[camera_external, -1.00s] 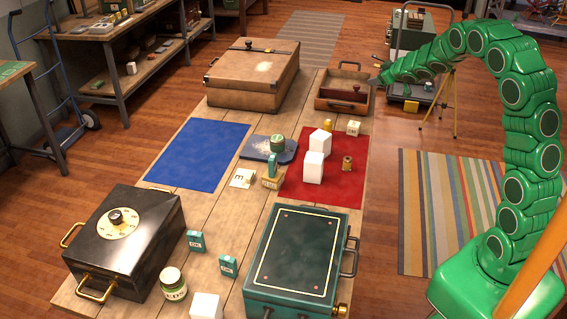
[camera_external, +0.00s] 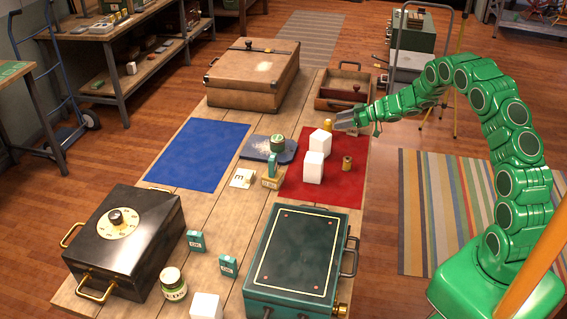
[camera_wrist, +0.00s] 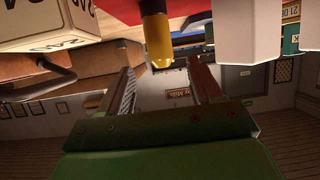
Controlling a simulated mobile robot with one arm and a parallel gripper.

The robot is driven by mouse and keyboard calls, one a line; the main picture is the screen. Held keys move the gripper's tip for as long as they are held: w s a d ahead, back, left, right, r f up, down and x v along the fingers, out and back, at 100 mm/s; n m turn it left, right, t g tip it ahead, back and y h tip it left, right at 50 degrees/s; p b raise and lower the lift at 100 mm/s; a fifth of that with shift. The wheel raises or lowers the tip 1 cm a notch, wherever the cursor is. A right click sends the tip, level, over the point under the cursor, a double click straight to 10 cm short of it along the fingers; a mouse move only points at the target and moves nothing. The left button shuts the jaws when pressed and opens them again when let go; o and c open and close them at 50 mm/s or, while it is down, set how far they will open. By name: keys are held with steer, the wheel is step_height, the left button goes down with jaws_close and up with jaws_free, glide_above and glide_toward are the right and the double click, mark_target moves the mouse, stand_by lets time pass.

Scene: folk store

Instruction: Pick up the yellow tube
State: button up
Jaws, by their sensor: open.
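The yellow tube (camera_external: 328,124) stands near the far edge of the red mat (camera_external: 345,188), beside a white cube. In the wrist view the yellow tube (camera_wrist: 158,40) hangs from the top of the picture, as this view is upside down. My gripper (camera_external: 338,121) is just right of the tube, its fingers pointing left toward it. In the wrist view my gripper (camera_wrist: 161,68) is open and empty, and the tube appears between and beyond the two fingertips. I cannot tell the exact gap.
Two white cubes, one nearer (camera_external: 313,168) and one farther (camera_external: 320,143), stand close to the tube. A lettered cube (camera_wrist: 50,22) shows close by in the wrist view; my gripper hides it outside. A wooden spool (camera_external: 347,163) and an open wooden drawer box (camera_external: 331,91) are nearby.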

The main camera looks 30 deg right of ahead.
mark_target(328, 129)
steer(key=shift+s+a+f, duration=0.1)
steer(key=shift+a+f, duration=0.05)
steer(key=shift+f, duration=0.05)
steer(key=shift+w+a+f+y, duration=0.2)
steer(key=shift+w+a+y, duration=0.15)
steer(key=shift+a, duration=0.1)
steer(key=shift+d+f+x, duration=0.1)
steer(key=shift+x, duration=1.55)
steer(key=shift+d+f+x, duration=0.1)
steer(key=shift+f+x, duration=0.05)
steer(key=shift+x, duration=1.55)
steer(key=shift+w, duration=0.1)
steer(key=c, duration=0.8)
